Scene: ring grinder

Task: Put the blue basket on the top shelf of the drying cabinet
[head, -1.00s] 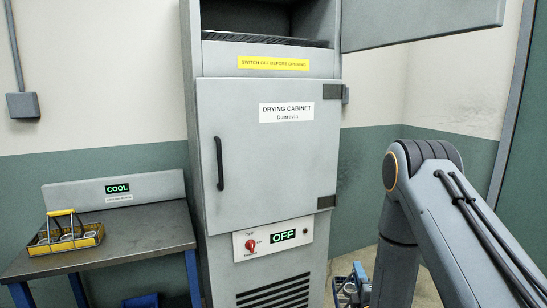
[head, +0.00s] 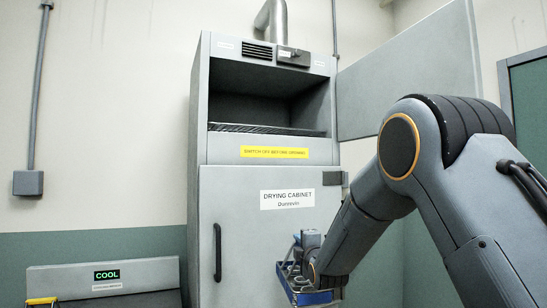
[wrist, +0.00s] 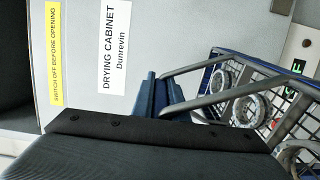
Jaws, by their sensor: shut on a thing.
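The blue basket (head: 300,294) hangs from my gripper (head: 308,260), in front of the lower door of the drying cabinet (head: 250,152). In the wrist view the basket (wrist: 226,57) has wire mesh sides and holds pale metal rings. My gripper is shut on its handle (wrist: 160,95); the fingertips are partly hidden. The cabinet's top compartment is open, with a dark rack as the top shelf (head: 265,129), and no object shows on it. The basket is well below that shelf.
The open upper door (head: 410,70) swings out to the right of the compartment, behind my arm. The lower door (head: 258,240) is shut, with a dark handle at its left.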

